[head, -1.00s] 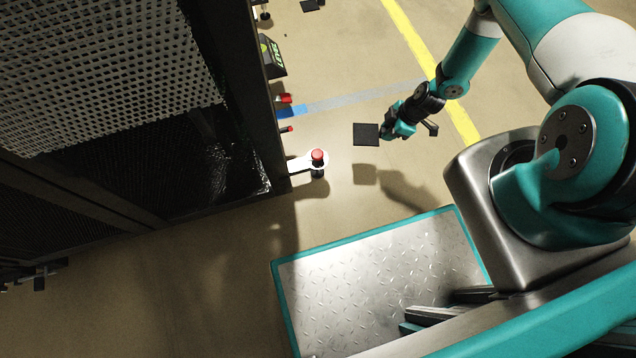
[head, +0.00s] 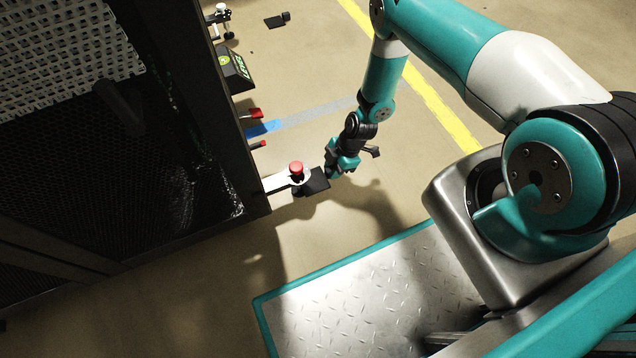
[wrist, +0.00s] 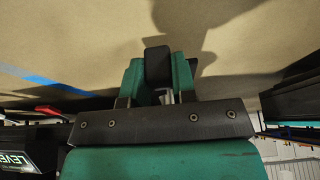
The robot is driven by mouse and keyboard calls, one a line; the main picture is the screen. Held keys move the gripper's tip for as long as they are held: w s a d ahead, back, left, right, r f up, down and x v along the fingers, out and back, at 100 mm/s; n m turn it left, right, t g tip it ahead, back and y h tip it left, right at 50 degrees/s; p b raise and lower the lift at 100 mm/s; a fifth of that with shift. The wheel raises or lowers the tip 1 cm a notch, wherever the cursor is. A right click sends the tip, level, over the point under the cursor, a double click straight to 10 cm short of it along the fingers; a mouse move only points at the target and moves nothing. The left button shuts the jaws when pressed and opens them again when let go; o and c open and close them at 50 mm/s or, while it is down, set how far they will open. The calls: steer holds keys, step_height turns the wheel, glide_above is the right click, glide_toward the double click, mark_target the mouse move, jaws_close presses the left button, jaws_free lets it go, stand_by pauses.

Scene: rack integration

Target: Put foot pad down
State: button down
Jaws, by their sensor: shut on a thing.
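The foot pad (head: 315,181) is a thin, dark square plate. My gripper (head: 334,173) is shut on its edge and holds it close to the floor. In the head view the pad lies right by the white bracket with the red knob (head: 297,168), partly behind or under it. I cannot tell whether the pad touches the floor or the bracket's foot.
The tall rack (head: 120,150) with mesh sides stands at the left. A blue tape strip (head: 300,116) and a yellow line (head: 430,85) mark the floor. Another dark pad (head: 275,21) lies farther back. Floor between the rack and my arm is mostly clear.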

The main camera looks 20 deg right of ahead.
mark_target(320, 178)
steer(key=a+b, duration=0.1)
steer(key=a, duration=0.4)
steer(key=shift+f, duration=0.15)
step_height(320, 178, down, 4)
steer(key=b, duration=0.3)
steer(key=shift+r, duration=0.4)
steer(key=c, duration=1.4)
jaws_free()
steer(key=shift+f, duration=0.2)
steer(key=o, duration=0.5)
